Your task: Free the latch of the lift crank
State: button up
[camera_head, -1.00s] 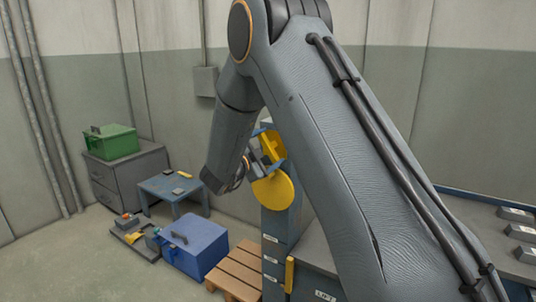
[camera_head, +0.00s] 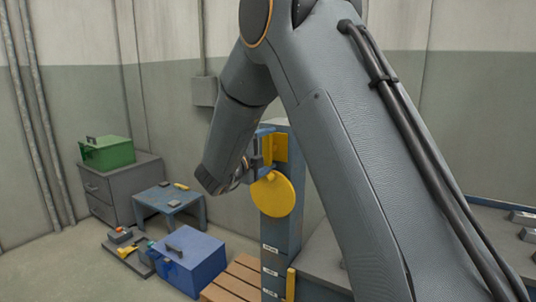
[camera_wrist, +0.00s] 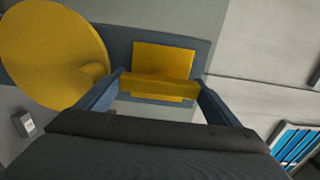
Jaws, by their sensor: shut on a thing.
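A yellow latch piece (camera_wrist: 158,88) lies between my fingers in the wrist view, in front of a yellow plate (camera_wrist: 165,57) on a dark blue-grey post. My gripper (camera_wrist: 158,84) is shut on this piece, one finger at each end. A round yellow crank disc (camera_wrist: 45,50) is beside it on the left, apart from the grip. In the head view the disc (camera_head: 272,196) is on the front of the post (camera_head: 281,232), below the yellow plate (camera_head: 281,148). My gripper (camera_head: 260,165) is at the post's upper left; its fingertips are too small there to make out.
A blue box (camera_head: 190,262), a low blue table (camera_head: 170,195) and a wooden pallet (camera_head: 238,280) stand left of the post. A grey cabinet (camera_head: 125,190) bears a green box (camera_head: 106,152). A grey bench top is on the right, partly behind my arm.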

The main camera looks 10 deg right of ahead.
dwell(0.4)
jog(key=o, duration=0.9)
jog(key=shift+s+a, duration=0.1)
jog(key=v, duration=0.7)
jog(key=shift+s+a, duration=0.25)
jog(key=shift+w, duration=0.1)
